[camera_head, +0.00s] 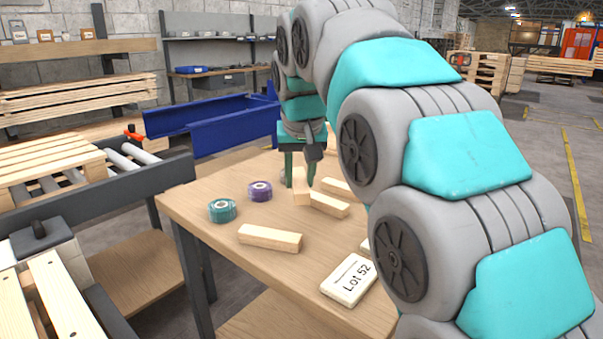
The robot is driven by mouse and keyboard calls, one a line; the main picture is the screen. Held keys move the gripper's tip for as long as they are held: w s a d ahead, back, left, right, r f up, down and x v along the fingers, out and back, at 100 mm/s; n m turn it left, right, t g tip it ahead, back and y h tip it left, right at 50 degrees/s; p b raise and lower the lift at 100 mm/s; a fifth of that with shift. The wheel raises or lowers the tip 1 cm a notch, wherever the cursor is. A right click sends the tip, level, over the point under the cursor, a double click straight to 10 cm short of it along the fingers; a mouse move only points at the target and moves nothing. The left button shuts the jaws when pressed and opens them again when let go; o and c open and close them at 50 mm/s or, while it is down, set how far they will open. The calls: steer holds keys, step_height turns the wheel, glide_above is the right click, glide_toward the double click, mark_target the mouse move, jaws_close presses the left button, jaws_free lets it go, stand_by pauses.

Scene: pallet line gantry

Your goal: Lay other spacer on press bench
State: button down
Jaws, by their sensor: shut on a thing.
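My gripper (299,168) is over the far part of a wooden table (190,203), pointing down. Its green fingers are shut on a pale wooden spacer (301,190). I cannot tell whether the held spacer touches the tabletop. Another wooden block (329,204) lies just right of it, and one more (336,187) lies behind that, partly near my arm. A separate block (270,238) lies at the table's near middle. I cannot tell which surface is the press bench.
A teal tape roll (222,211) and a purple tape roll (260,191) stand left of the gripper. A white "Lot 52" block (348,279) lies near the front. A roller conveyor (125,160) and blue beams (215,123) stand beyond. My arm hides the table's right side.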

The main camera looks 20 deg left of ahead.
mark_target(300, 222)
steer(key=shift+f+b, duration=2)
steer(key=shift+f, duration=1.35)
steer(key=shift+f+b, duration=0.3)
steer(key=shift+f, duration=0.3)
steer(key=shift+c, duration=2.3)
jaws_free()
